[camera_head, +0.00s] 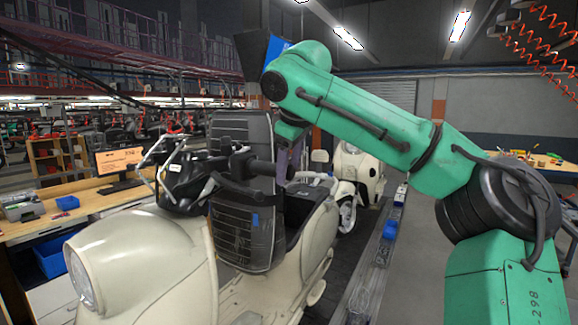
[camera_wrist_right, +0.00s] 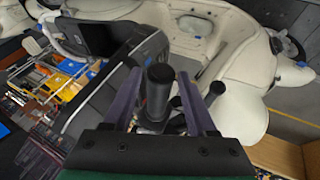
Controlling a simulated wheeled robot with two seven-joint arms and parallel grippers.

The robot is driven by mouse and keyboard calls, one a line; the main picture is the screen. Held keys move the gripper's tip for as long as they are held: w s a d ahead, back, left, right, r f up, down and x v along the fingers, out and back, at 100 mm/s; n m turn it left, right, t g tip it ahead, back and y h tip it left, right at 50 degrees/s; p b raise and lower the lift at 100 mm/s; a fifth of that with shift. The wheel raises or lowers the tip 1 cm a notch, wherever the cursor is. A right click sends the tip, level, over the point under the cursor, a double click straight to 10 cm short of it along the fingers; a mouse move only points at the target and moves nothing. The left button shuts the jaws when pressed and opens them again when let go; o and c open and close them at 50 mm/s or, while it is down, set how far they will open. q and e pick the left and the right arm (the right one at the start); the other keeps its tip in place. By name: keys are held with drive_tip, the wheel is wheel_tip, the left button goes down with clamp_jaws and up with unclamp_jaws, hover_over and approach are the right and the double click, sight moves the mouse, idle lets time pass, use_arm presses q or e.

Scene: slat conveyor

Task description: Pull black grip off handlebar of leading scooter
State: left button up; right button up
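The leading scooter (camera_head: 150,262) is cream, with its round headlamp at the lower left of the head view. Its dark handlebar (camera_head: 182,172) runs across the front, with a black grip (camera_head: 262,167) on the side toward my right arm. My right gripper (camera_head: 288,158) comes down from above at the grip's end; its fingers show poorly in the head view. In the right wrist view, its two grey-purple fingers (camera_wrist_right: 165,88) stand apart. A black cylindrical grip (camera_wrist_right: 157,92) lies between them, with a gap visible on each side. My left gripper is not in view.
Another cream scooter (camera_head: 355,168) stands farther back on the line. A wooden workbench (camera_head: 95,205) with a monitor is at left. The floor at right is clear.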

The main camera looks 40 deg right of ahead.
clamp_jaws()
idle(0.8)
drive_tip(key=shift+s+d, duration=0.15)
drive_tip(key=shift+s, duration=0.55)
drive_tip(key=shift+b, duration=0.3)
drive_tip(key=shift+s+d+b, duration=0.15)
drive_tip(key=shift+s+b, duration=0.15)
drive_tip(key=shift+s, duration=0.5)
idle(0.3)
drive_tip(key=shift+s+d+r+b, duration=0.1)
drive_tip(key=shift+s+d+b, duration=0.1)
drive_tip(key=shift+s, duration=0.5)
drive_tip(key=shift+s+d+r+b, duration=0.1)
drive_tip(key=shift+s+b, duration=0.05)
drive_tip(key=shift+s, duration=0.5)
